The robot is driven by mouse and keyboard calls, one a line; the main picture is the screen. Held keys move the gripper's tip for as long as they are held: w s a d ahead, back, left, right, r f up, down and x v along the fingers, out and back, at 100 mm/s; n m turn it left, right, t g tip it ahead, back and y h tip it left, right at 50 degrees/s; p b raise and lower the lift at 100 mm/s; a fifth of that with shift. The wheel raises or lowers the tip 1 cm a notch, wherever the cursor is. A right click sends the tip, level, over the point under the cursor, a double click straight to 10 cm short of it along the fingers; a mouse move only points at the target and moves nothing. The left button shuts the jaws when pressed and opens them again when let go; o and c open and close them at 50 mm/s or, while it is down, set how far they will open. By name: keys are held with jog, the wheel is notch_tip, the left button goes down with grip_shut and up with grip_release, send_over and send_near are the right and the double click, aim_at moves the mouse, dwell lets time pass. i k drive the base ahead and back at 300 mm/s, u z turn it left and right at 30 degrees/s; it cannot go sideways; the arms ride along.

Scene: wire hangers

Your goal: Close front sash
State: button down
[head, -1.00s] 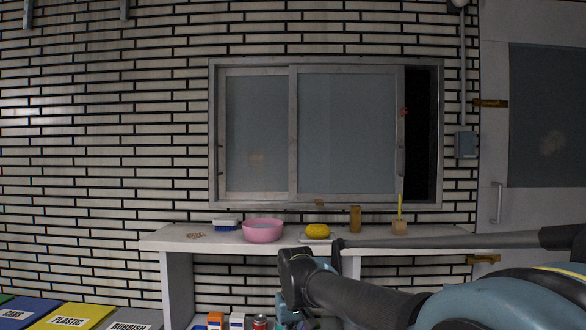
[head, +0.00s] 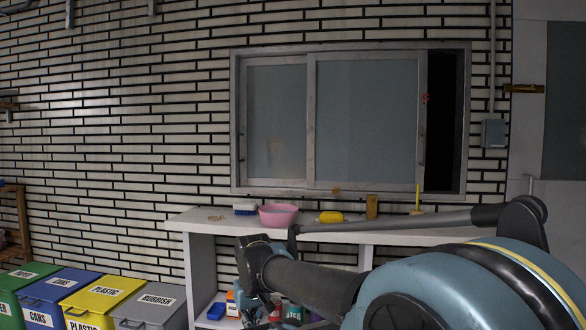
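The front sash (head: 366,120) is a grey-framed pane in the sliding window above the shelf. It stands part way along the window frame (head: 350,48), with a dark open gap (head: 445,120) between its right edge and the frame's right side. A dark handle (head: 422,150) and a small red mark (head: 424,98) show on its right stile. The other sash (head: 276,120) shows at left. My arm reaches across the lower right, below the window and apart from the sash. My gripper (head: 258,310) seems to hang low before the shelf; its fingers cannot be made out.
A white shelf unit (head: 200,221) stands under the window. On it are a brush (head: 245,208), a pink basin (head: 278,215), a yellow sponge (head: 330,217) and a brown block (head: 372,206). Bins, including a yellow one (head: 103,300), line the lower left. A door (head: 530,120) is at right.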

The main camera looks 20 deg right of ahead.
aim_at(421, 56)
jog(key=k, duration=1.15)
jog(key=z, duration=0.55)
jog(key=i, duration=0.85)
